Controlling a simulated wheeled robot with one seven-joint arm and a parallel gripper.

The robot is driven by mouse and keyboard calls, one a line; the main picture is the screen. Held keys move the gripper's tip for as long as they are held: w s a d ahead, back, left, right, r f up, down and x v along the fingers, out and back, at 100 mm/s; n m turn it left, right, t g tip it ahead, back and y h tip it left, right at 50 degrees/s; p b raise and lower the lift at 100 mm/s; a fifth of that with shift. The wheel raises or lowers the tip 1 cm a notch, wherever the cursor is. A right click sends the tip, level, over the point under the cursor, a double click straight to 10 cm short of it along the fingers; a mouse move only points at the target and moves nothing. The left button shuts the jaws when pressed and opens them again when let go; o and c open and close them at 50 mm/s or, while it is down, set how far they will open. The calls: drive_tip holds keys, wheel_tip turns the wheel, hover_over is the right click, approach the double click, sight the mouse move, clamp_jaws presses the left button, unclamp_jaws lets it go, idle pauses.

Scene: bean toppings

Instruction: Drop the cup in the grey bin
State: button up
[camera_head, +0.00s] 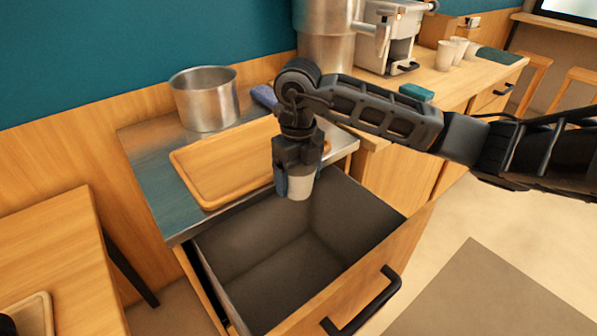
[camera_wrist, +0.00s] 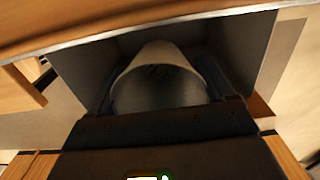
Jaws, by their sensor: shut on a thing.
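My gripper (camera_head: 297,180) is shut on a pale cup (camera_head: 299,187) and holds it upright, by the look of it, over the back part of the open drawer bin. The grey bin (camera_head: 250,242) is the pulled-out drawer with dark grey inner walls; the part I see is empty. In the wrist view the cup (camera_wrist: 160,85) sits between the two dark fingers, with the grey bin wall (camera_wrist: 240,45) around it. The head view does not clearly show whether the cup's bottom is below the bin's rim.
A wooden tray (camera_head: 195,185) and a steel pot (camera_head: 205,98) stand on the counter behind the bin. Several cups (camera_head: 446,55) stand at the back right near a coffee machine (camera_head: 388,38). The drawer front has a black handle (camera_head: 365,305).

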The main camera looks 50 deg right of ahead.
drive_tip(key=o, duration=0.9)
drive_tip(key=shift+o, duration=0.2)
drive_tip(key=shift+r, duration=0.1)
wheel_tip(320, 180, up, 8)
drive_tip(key=shift+f, duration=0.2)
